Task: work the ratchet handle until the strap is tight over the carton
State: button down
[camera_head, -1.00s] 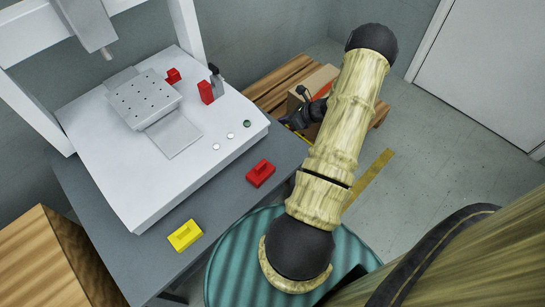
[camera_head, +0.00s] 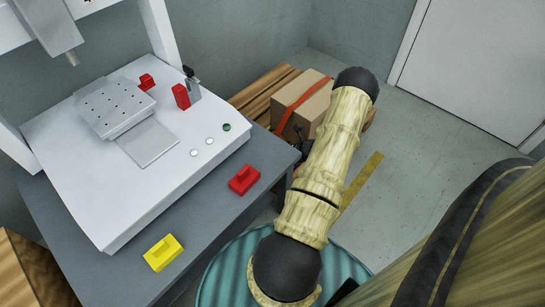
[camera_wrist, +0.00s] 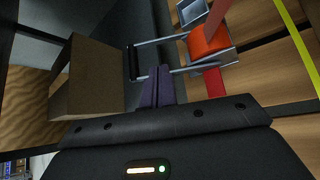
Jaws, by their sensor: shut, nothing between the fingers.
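The carton (camera_head: 318,104) sits on the wooden pallet at the back in the head view, partly behind my arm. An orange strap (camera_head: 292,104) runs over it. In the wrist view the ratchet (camera_wrist: 222,37) has a grey metal frame with orange strap (camera_wrist: 206,42) wound in it. Its handle, two pale rods and a dark crossbar (camera_wrist: 130,62), points left. My gripper (camera_wrist: 156,70) is shut and empty, its purple fingertips by the handle's lower rod; I cannot tell whether they touch. In the head view my arm largely hides the gripper and ratchet.
The pallet (camera_head: 252,97) stands beside the grey workbench (camera_head: 205,203). The bench carries a white gantry machine, a red block (camera_head: 244,180) and a yellow block (camera_head: 163,253). A brown box-like shape (camera_wrist: 88,80) lies left in the wrist view. Floor right of my arm is clear.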

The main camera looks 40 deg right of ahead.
jog(key=b+x, duration=0.3)
jog(key=x, duration=0.4)
jog(key=shift+f+b, duration=0.25)
jog(key=shift+b, duration=0.15)
jog(key=shift+w+a+f, duration=0.1)
jog(key=shift+w+a, duration=0.05)
jog(key=shift+w, duration=0.25)
jog(key=shift+w+a, duration=0.15)
